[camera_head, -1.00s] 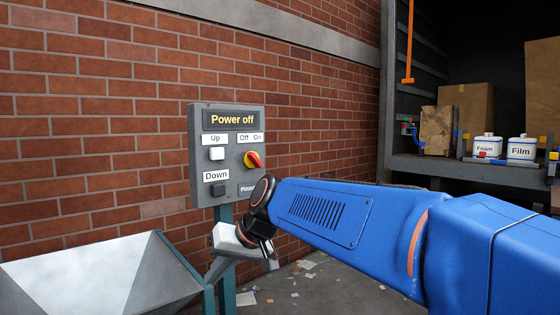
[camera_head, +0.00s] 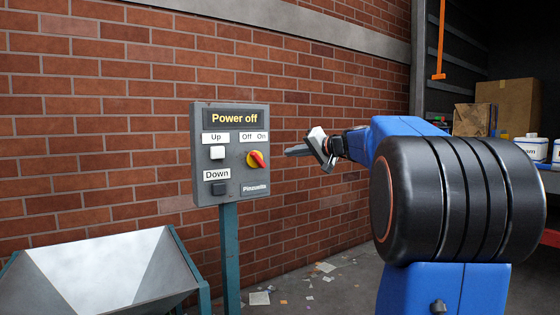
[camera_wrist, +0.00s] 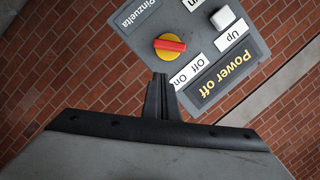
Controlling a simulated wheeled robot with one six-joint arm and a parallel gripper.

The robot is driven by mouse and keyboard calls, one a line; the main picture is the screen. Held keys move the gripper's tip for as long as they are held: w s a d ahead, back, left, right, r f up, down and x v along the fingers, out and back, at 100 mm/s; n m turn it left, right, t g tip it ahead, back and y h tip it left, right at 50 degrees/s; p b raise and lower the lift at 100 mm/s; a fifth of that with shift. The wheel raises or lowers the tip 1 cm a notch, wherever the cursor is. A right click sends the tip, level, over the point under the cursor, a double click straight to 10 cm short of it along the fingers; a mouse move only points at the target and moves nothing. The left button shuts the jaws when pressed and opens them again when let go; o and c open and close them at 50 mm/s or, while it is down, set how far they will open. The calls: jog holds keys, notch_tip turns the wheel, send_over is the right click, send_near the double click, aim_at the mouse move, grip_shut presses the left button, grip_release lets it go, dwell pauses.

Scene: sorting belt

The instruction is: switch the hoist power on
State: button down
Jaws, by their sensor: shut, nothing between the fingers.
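The grey control box (camera_head: 208,152) stands on a green post in front of the brick wall, and its display (camera_head: 227,118) reads "Power off". The red and yellow rotary switch (camera_head: 256,159) sits under the "Off" and "On" labels, its red handle slanting. My gripper (camera_head: 288,151) is shut and empty, just right of the box at about the switch's height. In the wrist view, the switch (camera_wrist: 169,45) is straight ahead of my shut fingertips (camera_wrist: 158,78), with a gap that I cannot measure.
A white "Up" button (camera_head: 217,152) and a dark "Down" button (camera_head: 220,188) sit left of the switch. A metal hopper (camera_head: 100,270) stands at lower left. A shelf with cartons (camera_head: 510,105) and white tubs is at right. Paper scraps lie on the floor.

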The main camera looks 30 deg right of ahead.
aim_at(257, 160)
jog(key=shift+w+d+r, duration=0.1)
jog(key=shift+d+r, duration=0.1)
jog(key=shift+d, duration=0.3)
jog(key=shift+d+r, duration=0.2)
jog(key=shift+d, duration=0.25)
jog(key=w+a+f, duration=0.4)
jog(key=w+a, duration=0.1)
jog(key=w, duration=0.4)
jog(key=shift+w+a, duration=0.2)
jog(key=shift+w, duration=0.05)
